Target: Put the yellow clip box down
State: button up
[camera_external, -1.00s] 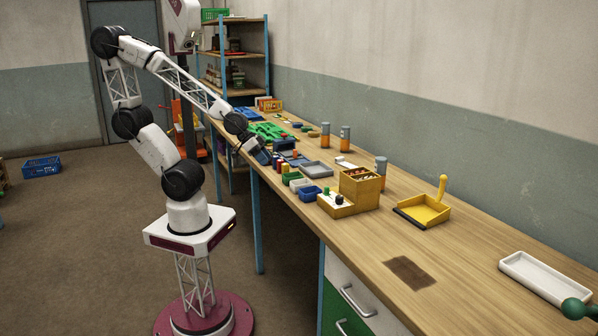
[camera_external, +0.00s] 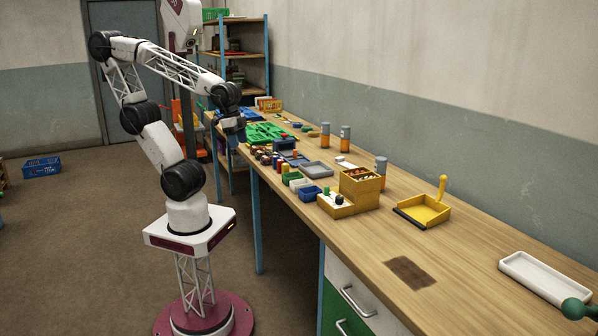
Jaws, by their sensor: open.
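A yellow box (camera_external: 362,182) with small items in its top stands on the workbench behind a lower yellow block. An orange-yellow box (camera_external: 269,105) stands at the far end of the bench. I cannot tell for sure which of them is the clip box. My gripper (camera_external: 236,140) is at the bench's left edge, beside the green tray (camera_external: 264,132) and apart from both yellow boxes. It is open, with no yellow box seen in it. Its fingers are small and dark, so their detail is hard to make out.
Several small coloured containers, a blue bin (camera_external: 310,194) and a grey tray (camera_external: 317,169) crowd the bench near my gripper. Grey-and-orange cylinders (camera_external: 345,138) stand behind. A yellow dustpan (camera_external: 423,212) and white tray (camera_external: 544,278) lie nearer, with bare wood between them.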

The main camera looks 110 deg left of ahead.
dwell(0.3)
jog(key=n+y, duration=0.2)
jog(key=n, duration=0.7)
send_over(285, 165)
jog(key=s, duration=0.1)
jog(key=f, duration=1.3)
jog(key=shift+d+f, duration=0.35)
jog(key=shift+d, duration=0.05)
jog(key=shift+s+a+f+n, duration=0.15)
jog(key=shift+a+f+n, duration=0.15)
jog(key=shift+a, duration=0.15)
jog(key=shift+x, duration=1.3)
